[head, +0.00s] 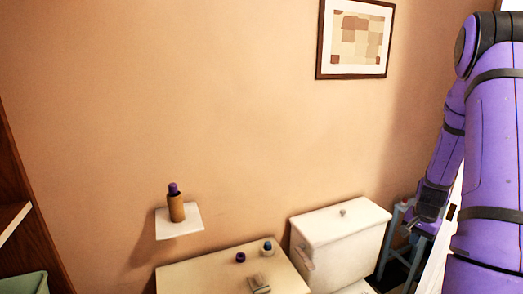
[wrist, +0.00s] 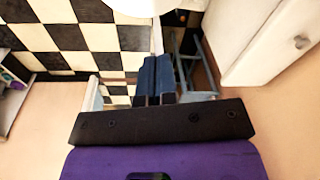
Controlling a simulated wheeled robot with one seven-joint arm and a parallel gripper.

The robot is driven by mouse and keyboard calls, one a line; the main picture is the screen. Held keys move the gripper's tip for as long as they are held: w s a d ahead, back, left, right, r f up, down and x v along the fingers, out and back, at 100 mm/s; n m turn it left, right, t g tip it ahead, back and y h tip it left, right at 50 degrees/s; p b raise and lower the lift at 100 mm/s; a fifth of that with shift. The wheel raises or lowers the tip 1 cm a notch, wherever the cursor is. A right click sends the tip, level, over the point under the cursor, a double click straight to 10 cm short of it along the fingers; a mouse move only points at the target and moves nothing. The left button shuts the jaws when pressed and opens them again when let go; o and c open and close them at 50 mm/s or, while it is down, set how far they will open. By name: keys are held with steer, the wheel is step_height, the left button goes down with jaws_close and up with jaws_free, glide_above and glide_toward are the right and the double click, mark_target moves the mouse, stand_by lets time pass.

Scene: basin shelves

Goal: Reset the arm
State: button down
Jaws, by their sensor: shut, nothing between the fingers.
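My arm, purple with dark bands, comes down the right side of the head view. My gripper (head: 411,228) hangs at its lower end, to the right of the toilet tank (head: 340,222) and in front of a blue-grey stand (head: 396,226). In the wrist view the two dark blue fingers of my gripper (wrist: 156,62) lie side by side, shut with nothing between them. The stand (wrist: 190,62) shows just beyond the fingers; I cannot tell whether they touch it.
A brown bottle with a purple cap (head: 176,206) stands on a small white wall shelf (head: 188,228). A purple-topped item (head: 240,257) and a blue-capped item (head: 267,247) stand on the basin counter (head: 195,277). A framed picture (head: 354,40) hangs above. Checkered floor (wrist: 75,38) shows below.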

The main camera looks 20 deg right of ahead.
steer(key=w+a+r+n+t, duration=0.15)
steer(key=a+r+n, duration=0.55)
steer(key=a+r, duration=1.55)
steer(key=s+a+r+n+t, duration=0.1)
steer(key=s+a+r+n, duration=0.2)
steer(key=s+a+r, duration=0.2)
steer(key=s+a+r+n+t, duration=0.1)
steer(key=s+a+r+n, duration=0.2)
steer(key=s+a+r, duration=0.3)
steer(key=s+a, duration=0.2)
steer(key=s, duration=0.3)
steer(key=shift+s+n+t+y, duration=0.25)
steer(key=shift+n+t+y, duration=0.05)
steer(key=shift+t+y, duration=0.1)
